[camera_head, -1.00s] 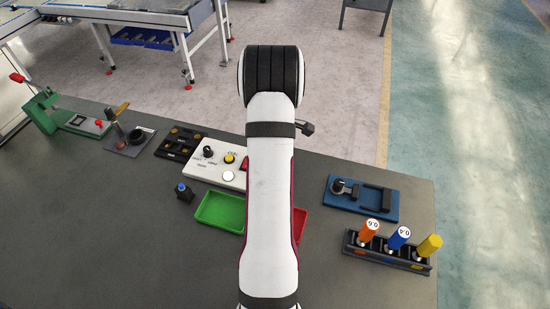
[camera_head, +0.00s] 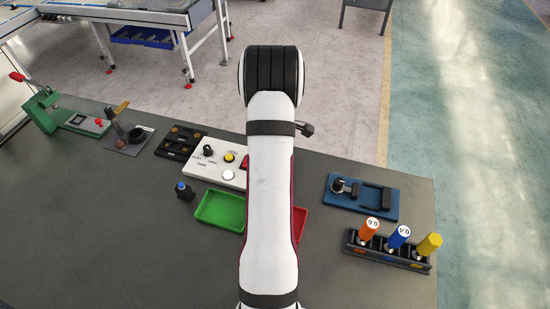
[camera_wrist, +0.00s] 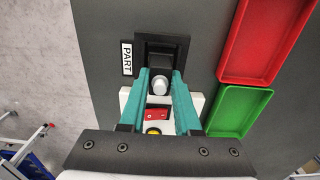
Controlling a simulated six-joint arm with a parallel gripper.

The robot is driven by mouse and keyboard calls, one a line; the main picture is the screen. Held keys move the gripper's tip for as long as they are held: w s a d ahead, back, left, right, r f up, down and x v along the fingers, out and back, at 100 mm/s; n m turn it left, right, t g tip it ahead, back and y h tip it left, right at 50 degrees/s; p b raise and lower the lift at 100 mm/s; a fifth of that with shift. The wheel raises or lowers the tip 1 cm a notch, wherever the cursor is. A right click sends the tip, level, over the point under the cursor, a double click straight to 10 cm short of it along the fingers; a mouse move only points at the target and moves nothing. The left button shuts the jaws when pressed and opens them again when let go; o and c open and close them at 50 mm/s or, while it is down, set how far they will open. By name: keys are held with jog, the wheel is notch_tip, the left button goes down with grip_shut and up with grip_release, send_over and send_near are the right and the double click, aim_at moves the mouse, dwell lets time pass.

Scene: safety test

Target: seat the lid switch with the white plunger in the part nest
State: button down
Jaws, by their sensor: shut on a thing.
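My gripper (camera_wrist: 160,77) shows in the wrist view, its two teal fingers shut on the lid switch with the white plunger (camera_wrist: 160,86). The rounded white plunger faces the camera between the fingertips; the fingers hide much of the switch body. The black part nest (camera_wrist: 177,44), with a PART label (camera_wrist: 127,58) at its left, lies directly beyond the fingertips. The switch overlaps the nest's near part in this view; I cannot tell whether it touches the nest or is above it. In the head view my arm hides the gripper, the held switch and the nest.
A blue-topped switch (camera_head: 184,191) stands left of the green tray (camera_head: 207,222). A red tray (camera_wrist: 249,70) is right of the nest. The white button panel (camera_head: 200,174), blue fixture (camera_head: 370,209) and rack of coloured handles (camera_head: 355,249) also occupy the table. The front left is clear.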

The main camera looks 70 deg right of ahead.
jog(key=shift+f, duration=0.45)
jog(key=shift+c, duration=0.7)
grip_release()
jog(key=shift+r, duration=3.55)
